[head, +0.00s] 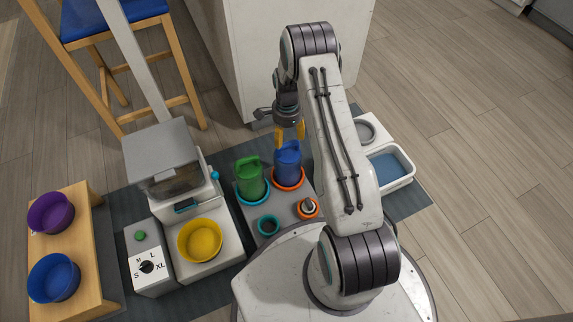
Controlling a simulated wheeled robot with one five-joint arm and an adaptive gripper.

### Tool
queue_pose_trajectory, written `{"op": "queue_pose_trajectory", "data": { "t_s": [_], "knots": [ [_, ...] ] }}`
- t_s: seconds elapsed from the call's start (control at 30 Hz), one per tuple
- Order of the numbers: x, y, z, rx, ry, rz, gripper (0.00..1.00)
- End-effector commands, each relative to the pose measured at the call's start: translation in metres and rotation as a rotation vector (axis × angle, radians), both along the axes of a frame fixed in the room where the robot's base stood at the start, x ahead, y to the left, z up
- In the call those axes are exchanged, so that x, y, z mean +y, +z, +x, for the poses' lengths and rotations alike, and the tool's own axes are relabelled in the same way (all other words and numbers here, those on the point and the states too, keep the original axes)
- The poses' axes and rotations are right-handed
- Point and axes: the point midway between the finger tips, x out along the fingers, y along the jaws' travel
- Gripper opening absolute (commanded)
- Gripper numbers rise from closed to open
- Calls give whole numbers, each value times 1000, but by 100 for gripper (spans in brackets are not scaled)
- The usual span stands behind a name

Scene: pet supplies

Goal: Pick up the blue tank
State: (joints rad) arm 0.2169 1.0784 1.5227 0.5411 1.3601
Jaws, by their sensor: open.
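The blue tank (288,168) stands upright in an orange ring on a grey base in the middle of the head view. My gripper (290,135) hangs above it, with its yellow fingertips apart near the tank's top. The gripper is open and holds nothing. Whether a fingertip touches the tank cannot be told from this view. The right side of the tank is close to my arm in the picture.
A green tank (249,177) in a teal ring stands just left of the blue one. A feeder with a yellow bowl (200,241) is further left, beside a wooden stand (92,245) with two bowls. A white tray (400,180) is at the right.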

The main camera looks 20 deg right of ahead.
Motion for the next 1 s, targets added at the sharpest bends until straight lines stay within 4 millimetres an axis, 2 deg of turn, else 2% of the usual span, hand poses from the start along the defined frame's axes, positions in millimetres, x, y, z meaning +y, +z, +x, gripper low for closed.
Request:
{"op": "queue_pose_trajectory", "data": {
  "t_s": [0.1, 0.27, 0.7, 1.0],
  "knots": [
    [0, -11, 0, -1, 0, 0, 62],
    [-1, -17, -1, -1, 1, 0, 62],
    [-4, -62, -4, 0, 2, 0, 62],
    [-4, -62, -4, -1, 3, 0, 62]
  ]
}}
